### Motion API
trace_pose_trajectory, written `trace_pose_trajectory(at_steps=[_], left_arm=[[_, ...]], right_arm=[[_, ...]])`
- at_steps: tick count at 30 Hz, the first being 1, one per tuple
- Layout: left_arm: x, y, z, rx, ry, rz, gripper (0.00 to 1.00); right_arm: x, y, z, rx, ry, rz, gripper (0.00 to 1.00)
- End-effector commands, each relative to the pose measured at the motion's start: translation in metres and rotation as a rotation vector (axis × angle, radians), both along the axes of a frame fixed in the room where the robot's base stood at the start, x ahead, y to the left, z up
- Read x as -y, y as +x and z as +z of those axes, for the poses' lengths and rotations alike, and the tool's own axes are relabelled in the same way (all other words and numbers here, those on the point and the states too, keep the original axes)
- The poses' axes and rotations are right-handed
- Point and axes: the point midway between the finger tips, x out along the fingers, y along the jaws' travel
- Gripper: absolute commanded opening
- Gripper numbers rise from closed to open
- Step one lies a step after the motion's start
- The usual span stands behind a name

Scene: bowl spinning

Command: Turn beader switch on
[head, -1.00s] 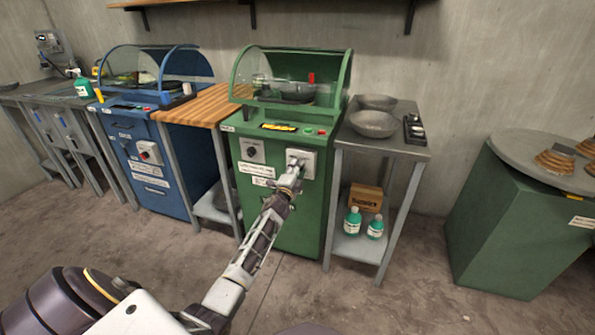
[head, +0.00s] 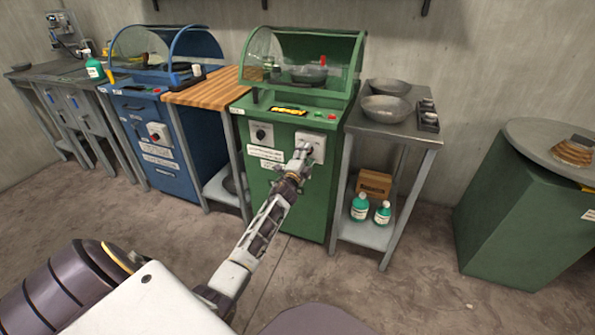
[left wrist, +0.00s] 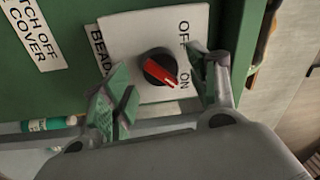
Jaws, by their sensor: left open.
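The beader switch is a black round knob with a red pointer (left wrist: 160,68), on a white plate (left wrist: 130,38) lettered "BEAD", "OFF" and "ON" in the left wrist view. The red pointer's end lies towards "ON". My left gripper (left wrist: 160,92) is open, with one finger on each side of the knob; I cannot tell whether they touch it. In the head view the gripper (head: 303,150) is in front of the white switch plate (head: 318,142) on the green machine (head: 285,185) and hides the knob. My right gripper is not in view.
A second dark knob (head: 260,134) sits left on the green machine. A blue machine (head: 165,180) and wooden top (head: 205,88) stand left. A metal side table (head: 405,128) with bowls is close on the right. The floor in front is clear.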

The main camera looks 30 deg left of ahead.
Motion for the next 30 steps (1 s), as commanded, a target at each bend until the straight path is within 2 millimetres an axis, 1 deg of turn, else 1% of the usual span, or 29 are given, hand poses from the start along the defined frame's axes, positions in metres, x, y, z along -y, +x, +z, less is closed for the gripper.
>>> trace_pose_trajectory(at_steps=[30], left_arm=[[0.021, -0.084, -0.007, -0.002, 0.0, 0.0, 0.59]], right_arm=[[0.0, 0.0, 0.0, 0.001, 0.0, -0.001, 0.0]])
